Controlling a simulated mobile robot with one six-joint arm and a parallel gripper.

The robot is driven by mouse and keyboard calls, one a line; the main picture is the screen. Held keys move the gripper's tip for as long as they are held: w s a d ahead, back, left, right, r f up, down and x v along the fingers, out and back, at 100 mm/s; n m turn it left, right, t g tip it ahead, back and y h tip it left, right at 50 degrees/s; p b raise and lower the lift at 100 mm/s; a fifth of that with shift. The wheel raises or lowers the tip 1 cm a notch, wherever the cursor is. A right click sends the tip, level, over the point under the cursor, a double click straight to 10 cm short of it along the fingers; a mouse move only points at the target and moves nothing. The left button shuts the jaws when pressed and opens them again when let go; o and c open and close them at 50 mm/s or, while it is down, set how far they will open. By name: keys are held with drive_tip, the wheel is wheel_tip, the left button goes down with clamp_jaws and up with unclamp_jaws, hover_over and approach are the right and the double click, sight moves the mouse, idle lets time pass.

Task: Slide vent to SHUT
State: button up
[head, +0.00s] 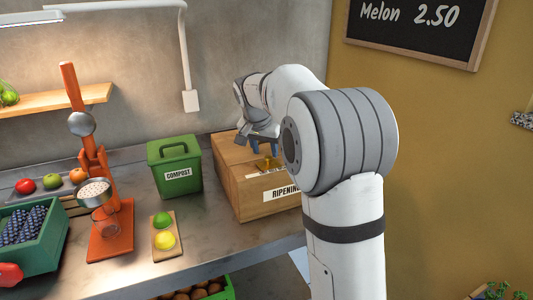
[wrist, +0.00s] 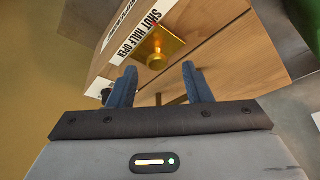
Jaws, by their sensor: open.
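The vent slider is a brass plate with a round knob (wrist: 156,61), on top of the wooden ripening box (head: 236,182). A white strip reading SHUT, HALF, OPEN (wrist: 138,36) runs beside it in the wrist view. The plate lies alongside the SHUT and HALF end; its exact mark is hard to tell. In the head view the brass slider (head: 268,163) shows just below my gripper (head: 263,146). In the wrist view my gripper (wrist: 160,84) is open and empty. Its blue fingers point toward the knob, which appears ahead between them, apart from both.
A green compost bin (head: 175,166) stands left of the box. Further left are an orange juicer (head: 110,230), a small board with a lime and a lemon (head: 165,254), and a green crate (head: 45,250).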

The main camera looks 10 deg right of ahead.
drive_tip(key=v, duration=0.5)
drive_tip(key=shift+s+r, duration=0.15)
drive_tip(key=s+f+n+y, duration=0.1)
drive_tip(key=s+f, duration=0.3)
drive_tip(key=s, duration=0.7)
drive_tip(key=s+a+f+n, duration=0.1)
drive_tip(key=s+f+n, duration=0.2)
drive_tip(key=s, duration=0.8)
drive_tip(key=s+f+n+g+y, duration=0.1)
drive_tip(key=s+f+n, duration=0.2)
drive_tip(key=s, duration=0.8)
wheel_tip(320, 180, down, 2)
drive_tip(key=shift+a+f+y, duration=0.15)
drive_tip(key=shift+a+y, duration=0.15)
